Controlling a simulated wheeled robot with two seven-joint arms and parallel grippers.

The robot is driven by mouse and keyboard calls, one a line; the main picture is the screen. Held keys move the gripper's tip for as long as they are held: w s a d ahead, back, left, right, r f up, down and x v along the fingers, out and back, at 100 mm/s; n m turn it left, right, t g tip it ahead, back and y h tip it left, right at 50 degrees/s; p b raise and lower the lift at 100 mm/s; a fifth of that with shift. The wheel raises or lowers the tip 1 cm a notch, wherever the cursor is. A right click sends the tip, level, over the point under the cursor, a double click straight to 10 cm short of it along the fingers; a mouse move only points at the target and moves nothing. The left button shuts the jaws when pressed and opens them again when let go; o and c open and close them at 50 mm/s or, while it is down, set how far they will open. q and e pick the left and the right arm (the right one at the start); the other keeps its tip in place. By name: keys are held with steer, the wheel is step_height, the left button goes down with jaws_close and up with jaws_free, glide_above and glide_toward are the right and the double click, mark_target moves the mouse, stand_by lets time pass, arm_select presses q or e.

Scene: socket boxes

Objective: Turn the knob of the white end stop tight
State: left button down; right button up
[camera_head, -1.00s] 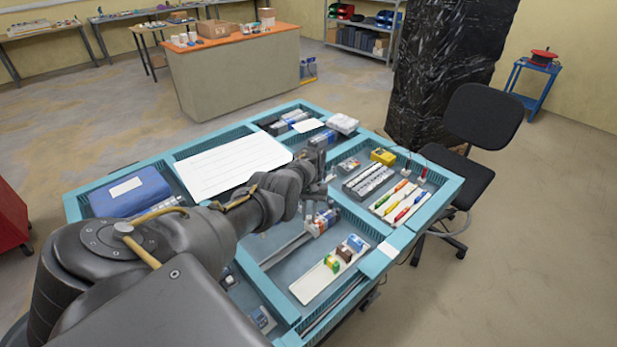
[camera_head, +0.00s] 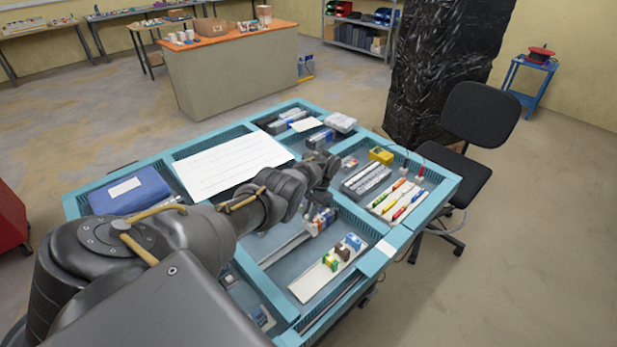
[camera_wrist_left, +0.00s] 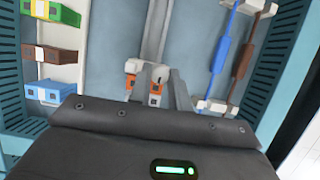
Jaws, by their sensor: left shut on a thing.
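Grey and orange terminal blocks (camera_wrist_left: 155,90) sit just in front of the gripper housing. The knob itself and the fingertips cannot be made out. My right gripper is not in view.
A white strip (camera_head: 310,287) holds green, brown and blue parts to the right. Blue walls (camera_head: 349,207) divide the compartments.

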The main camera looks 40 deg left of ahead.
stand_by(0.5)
arm_select(q)
steer(key=c, duration=1.6)
jaws_free()
steer(key=shift+o, duration=0.2)
steer(key=p+v, duration=0.1)
steer(key=v, duration=0.9)
steer(key=shift+r, duration=0.35)
steer(key=shift+w, duration=0.15)
